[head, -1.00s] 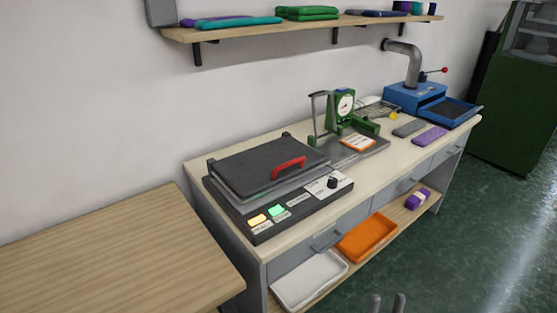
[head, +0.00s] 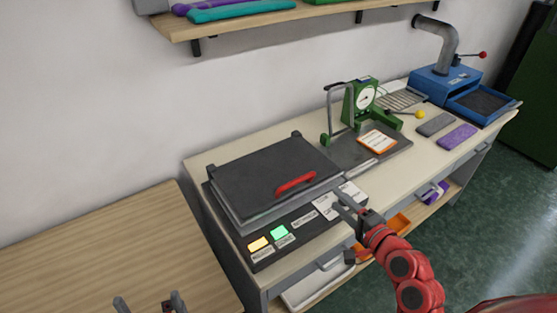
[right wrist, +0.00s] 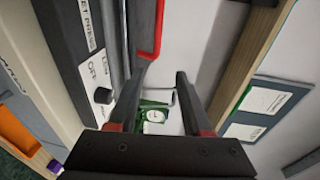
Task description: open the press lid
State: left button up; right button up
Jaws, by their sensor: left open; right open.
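The press (head: 235,226) sits at the left end of the workbench. Its dark grey lid (head: 262,172) is down flat, with a red handle (head: 296,183) along its front edge. The handle also shows in the right wrist view (right wrist: 157,30), beyond the left finger's tip. My right gripper (head: 342,200) is open and empty over the press's front panel, to the right of the handle and apart from it. It also shows in the right wrist view (right wrist: 161,76). My left gripper (head: 149,303) is open at the bottom edge, over the wooden table.
A yellow and a green light (head: 279,233) glow on the press panel. A green dial gauge (head: 364,100) on a grey plate stands to the right, then a blue machine (head: 440,85). A wall shelf (head: 225,30) hangs above. A wooden table (head: 90,255) is at the left.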

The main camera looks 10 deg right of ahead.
jog(key=a+g+y, duration=0.1)
jog(key=a, duration=0.1)
jog(key=b, duration=0.2)
send_near(292, 176)
jog(key=shift+n, duration=0.4)
jog(key=w+a, duration=0.1)
jog(key=w+a+r, duration=0.1)
jog(key=w+a, duration=0.2)
jog(key=w, duration=0.1)
jog(key=shift+w+a+r, duration=0.2)
jog(key=shift+r, duration=0.2)
grip_shut()
dwell(0.6)
